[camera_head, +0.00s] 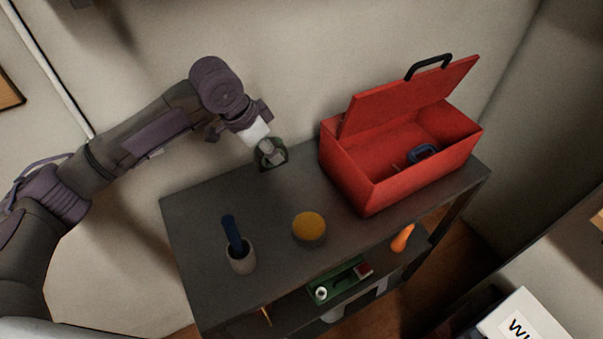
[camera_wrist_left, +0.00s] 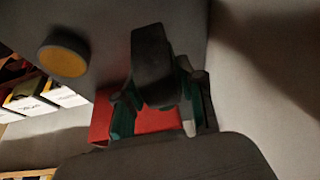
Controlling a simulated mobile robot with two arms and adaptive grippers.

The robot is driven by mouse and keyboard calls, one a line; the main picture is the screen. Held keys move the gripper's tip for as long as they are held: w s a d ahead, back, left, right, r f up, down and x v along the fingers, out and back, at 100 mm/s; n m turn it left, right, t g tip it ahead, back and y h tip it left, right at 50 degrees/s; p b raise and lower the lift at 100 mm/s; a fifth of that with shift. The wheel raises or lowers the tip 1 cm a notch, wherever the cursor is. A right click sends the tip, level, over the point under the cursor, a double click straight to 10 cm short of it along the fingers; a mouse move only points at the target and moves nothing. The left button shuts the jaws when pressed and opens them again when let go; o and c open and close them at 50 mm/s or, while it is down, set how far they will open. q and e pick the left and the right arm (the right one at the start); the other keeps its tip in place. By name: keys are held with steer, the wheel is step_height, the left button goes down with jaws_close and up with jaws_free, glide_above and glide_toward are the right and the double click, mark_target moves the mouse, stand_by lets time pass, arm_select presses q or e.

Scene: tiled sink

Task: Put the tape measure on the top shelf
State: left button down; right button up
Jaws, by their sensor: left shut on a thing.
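The unit has a lower shelf (camera_head: 292,316) under the top. My right gripper is not in view.
An open red toolbox (camera_head: 365,185) stands on the right of the top. A yellow-topped round thing (camera_head: 309,227) and a cup with a blue-handled tool (camera_head: 241,260) stand nearer the front. The lower shelf holds a green tray (camera_head: 340,285) and an orange thing (camera_head: 402,238).

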mark_target(270, 161)
arm_select(q)
step_height(270, 161, down, 3)
steer(key=shift+r, duration=0.15)
steer(key=shift+f, duration=0.7)
step_height(270, 161, down, 3)
steer(key=shift+r+p, duration=0.1)
steer(key=shift+p, duration=0.5)
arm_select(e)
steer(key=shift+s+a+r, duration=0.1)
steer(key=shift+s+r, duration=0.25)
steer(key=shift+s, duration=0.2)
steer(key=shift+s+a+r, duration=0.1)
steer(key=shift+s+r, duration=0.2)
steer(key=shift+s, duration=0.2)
arm_select(q)
steer(key=shift+f, duration=0.25)
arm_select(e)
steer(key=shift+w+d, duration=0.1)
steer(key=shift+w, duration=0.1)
arm_select(q)
steer(key=c, duration=0.7)
jaws_free()
steer(key=shift+f, duration=0.1)
